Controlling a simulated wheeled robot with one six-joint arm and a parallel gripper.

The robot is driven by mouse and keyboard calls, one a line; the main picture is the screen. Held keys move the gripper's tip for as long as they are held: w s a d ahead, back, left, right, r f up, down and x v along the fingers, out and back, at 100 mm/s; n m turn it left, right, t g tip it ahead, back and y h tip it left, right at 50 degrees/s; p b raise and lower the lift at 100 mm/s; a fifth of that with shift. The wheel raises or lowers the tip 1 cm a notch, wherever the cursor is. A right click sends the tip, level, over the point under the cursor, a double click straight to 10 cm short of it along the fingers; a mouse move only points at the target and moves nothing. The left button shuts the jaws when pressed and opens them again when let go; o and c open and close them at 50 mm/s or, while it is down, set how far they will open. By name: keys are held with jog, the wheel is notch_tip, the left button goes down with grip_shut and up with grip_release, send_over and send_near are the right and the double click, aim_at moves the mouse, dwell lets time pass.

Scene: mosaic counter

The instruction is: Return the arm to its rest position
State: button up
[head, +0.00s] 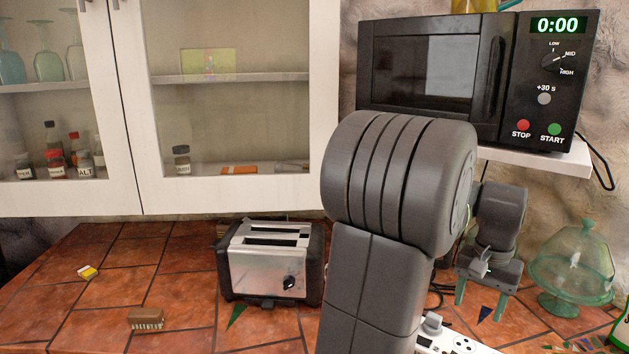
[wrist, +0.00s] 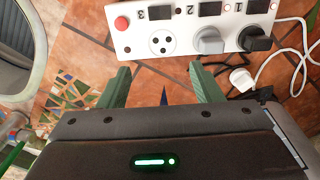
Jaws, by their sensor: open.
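My arm fills the middle of the head view, with its large grey joint in front of the microwave. My gripper (head: 473,298) is beyond the arm, to the right, and points down above the tiled counter (head: 190,320). In the wrist view its two green fingers (wrist: 163,85) are spread apart with nothing between them. The gripper is open and empty. A white power strip (head: 452,343) lies close by, partly hidden by my arm in the head view. The wrist view shows its red button, numbered switches and two plugs.
A toaster (head: 270,262) stands left of my arm. A glass cake dome (head: 572,265) stands right of the gripper. A microwave (head: 430,75) sits on a shelf (head: 540,160) above. Cords (wrist: 300,60) run beside the strip.

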jog(key=f, duration=0.9)
jog(key=shift+w, duration=0.25)
notch_tip(320, 180, up, 5)
jog(key=shift+a, duration=0.1)
jog(key=shift+r, duration=0.5)
